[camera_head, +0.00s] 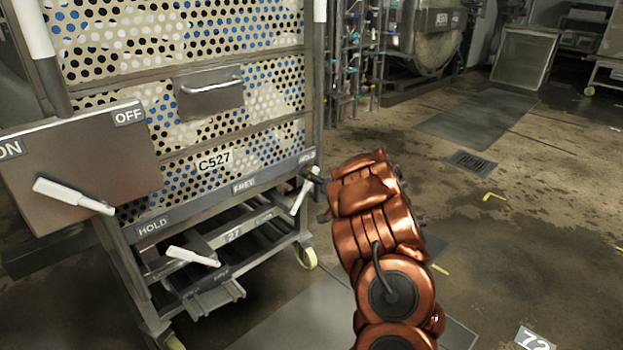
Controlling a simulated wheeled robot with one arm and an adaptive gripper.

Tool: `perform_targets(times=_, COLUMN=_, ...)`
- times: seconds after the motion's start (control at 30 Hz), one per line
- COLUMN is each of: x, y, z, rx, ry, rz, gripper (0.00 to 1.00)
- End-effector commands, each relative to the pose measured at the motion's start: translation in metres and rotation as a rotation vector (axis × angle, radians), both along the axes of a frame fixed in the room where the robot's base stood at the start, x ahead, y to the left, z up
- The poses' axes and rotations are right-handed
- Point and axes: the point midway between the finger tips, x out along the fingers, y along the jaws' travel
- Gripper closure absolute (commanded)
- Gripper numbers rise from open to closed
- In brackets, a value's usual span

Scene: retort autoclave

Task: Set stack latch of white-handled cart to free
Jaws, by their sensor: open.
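The cart (214,160) labelled C527 stands at the left, with white grips on its upright posts. A label bar (200,205) runs along its lower front, reading HOLD at the left, FREE in the middle and HOLD at the right end. A white lever (301,197) slants at the right end, just below the right HOLD label, away from FREE. My gripper (314,178) is at the top of this lever, at the cart's right corner. It is open; its fingers are small and partly hidden, and I cannot tell whether they touch the lever.
A grey box (85,165) marked ON and OFF, with a white lever (72,196), stands at the left. Another white lever (193,256) sits low under the cart. A rack with coloured fittings (352,60) stands behind. The floor to the right is open.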

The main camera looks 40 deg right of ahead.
Motion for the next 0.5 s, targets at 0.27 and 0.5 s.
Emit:
perform_targets(times=0.27, x=-0.0001, y=0.0000, z=0.0003, rx=0.000, ry=-0.001, rz=0.001, gripper=0.69)
perform_targets(times=0.5, x=-0.0001, y=0.0001, z=0.0003, rx=-0.001, ry=-0.001, rz=0.001, gripper=0.94)
